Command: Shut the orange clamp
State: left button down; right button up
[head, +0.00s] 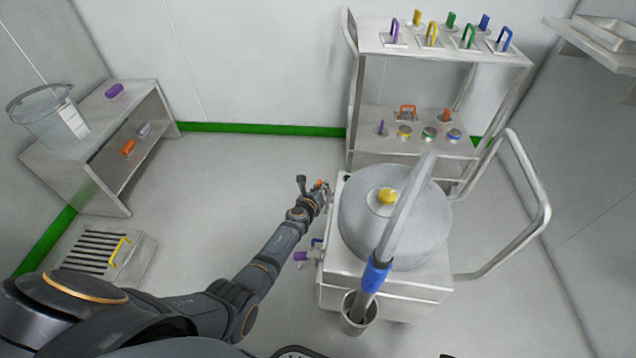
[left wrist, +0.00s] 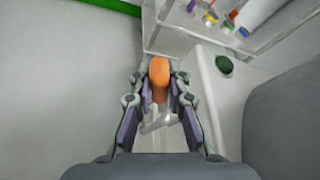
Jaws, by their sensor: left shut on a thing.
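The orange clamp (head: 321,185) is at the left side of the steel cart with the round grey lidded vessel (head: 410,225). Only a small orange part of it shows there. My left gripper (head: 316,193) reaches it from the left. In the left wrist view the orange clamp handle (left wrist: 158,72) stands between the two fingers of my left gripper (left wrist: 159,84), which are shut on it. The lower part of the clamp is partly hidden by the fingers. I cannot tell whether the clamp itself is open or shut. My right gripper is not in view.
A purple handle (head: 300,256) and a blue one (head: 316,242) stick out lower on the cart's left side. A tube with a blue collar (head: 376,276) leans across the vessel. A shelf rack (head: 440,55) stands behind.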

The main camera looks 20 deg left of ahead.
pick_arm(q)
jog(key=shift+w+d+r+m+y+p, duration=0.1)
jog(key=shift+d+r+m+y+p, duration=0.1)
jog(key=shift+d+m+y+p, duration=0.4)
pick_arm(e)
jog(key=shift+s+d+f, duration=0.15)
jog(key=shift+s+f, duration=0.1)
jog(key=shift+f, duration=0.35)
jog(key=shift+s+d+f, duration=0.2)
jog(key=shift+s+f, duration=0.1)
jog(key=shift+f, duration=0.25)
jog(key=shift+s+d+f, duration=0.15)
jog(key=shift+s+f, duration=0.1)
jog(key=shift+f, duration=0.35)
pick_arm(q)
jog(key=c, duration=1.3)
grip_release()
jog(key=s, duration=1)
jog(key=s+d+r, duration=0.1)
jog(key=s, duration=0.3)
jog(key=shift+s+d, duration=0.1)
jog(key=shift+s, duration=0.3)
